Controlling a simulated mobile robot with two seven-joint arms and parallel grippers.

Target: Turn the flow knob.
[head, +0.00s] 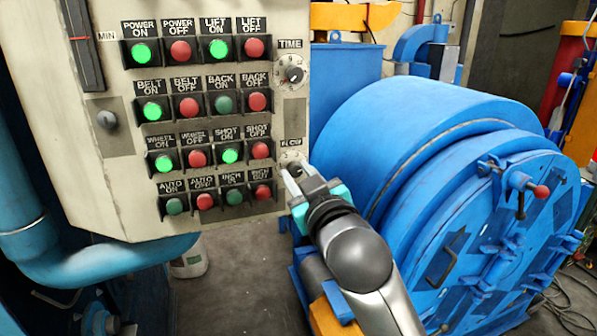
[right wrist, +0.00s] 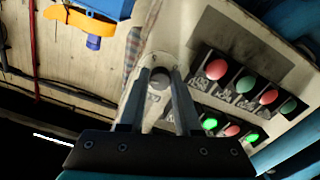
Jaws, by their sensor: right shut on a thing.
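The flow knob (head: 291,158) is on the lower right of the cream control panel (head: 110,185), just under a small label and beside the shot-off button. My right gripper (head: 293,172) reaches up to it from below right and covers most of it in the head view. In the right wrist view, the round knob (right wrist: 159,77) sits between the two fingers of my right gripper (right wrist: 161,76), which are shut on it. The knob's pointer mark is too small to read. My left gripper is not in view.
The time knob (head: 291,73) sits above on the same panel. Rows of buttons, several lit green, are close to the left, with the shot-off button (head: 260,150) nearest. A big blue drum (head: 420,140) stands right of my arm. A bucket (head: 190,262) is on the floor below.

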